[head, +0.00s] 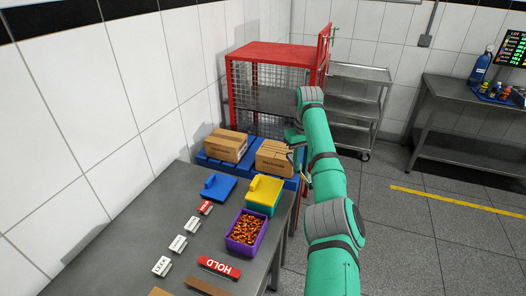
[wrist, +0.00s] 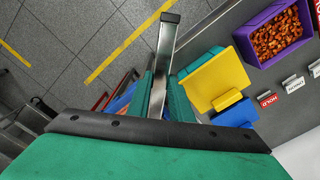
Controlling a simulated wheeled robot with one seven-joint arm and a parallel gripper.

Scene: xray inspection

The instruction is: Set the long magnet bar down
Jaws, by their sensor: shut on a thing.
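The long magnet bar (wrist: 164,60) is a straight silvery bar with a dark end cap. My gripper (wrist: 163,98) is shut on it, with a green finger on each side. In the wrist view the bar points up and away from the gripper, and its far end shows against the floor beside the table edge. In the head view my gripper (head: 295,140) is at the far right corner of the table, beside a cardboard box, and my arm hides part of it. The bar is too small there to make out clearly.
The grey table (head: 110,225) holds a purple bin (head: 245,233) of orange-brown pieces, a yellow-lidded container (head: 265,190), a blue lid (head: 218,187), and several small signs. Two cardboard boxes (head: 226,145) sit on a blue surface. A red mesh cage (head: 275,55) stands behind.

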